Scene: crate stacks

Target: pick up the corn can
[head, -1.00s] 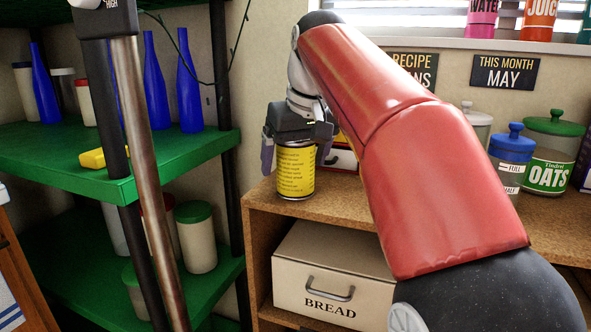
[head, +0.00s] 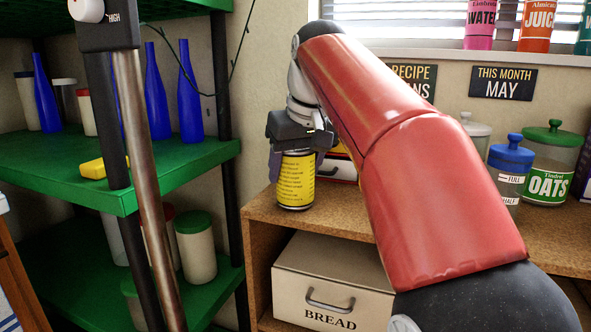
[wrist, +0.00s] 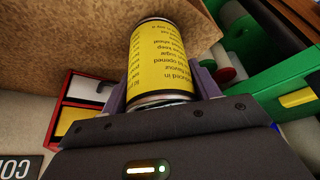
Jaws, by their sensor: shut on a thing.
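A yellow-labelled can (head: 297,182) with dark print is at the left end of the cork-topped shelf in the head view. The side in view shows only small text, so I cannot read its name. My gripper (head: 296,150) comes down over the can from above and is shut on it. In the wrist view the can (wrist: 160,60) sits between the two purple-grey fingers of my gripper (wrist: 162,92). I cannot tell whether the can's base touches the shelf.
A red-framed box (head: 338,166) stands just behind the can. The cork shelf (head: 350,224) holds jars at right, including the oats jar (head: 548,175). A bread drawer (head: 335,280) is below. A green shelf unit (head: 120,190) with blue bottles stands at left.

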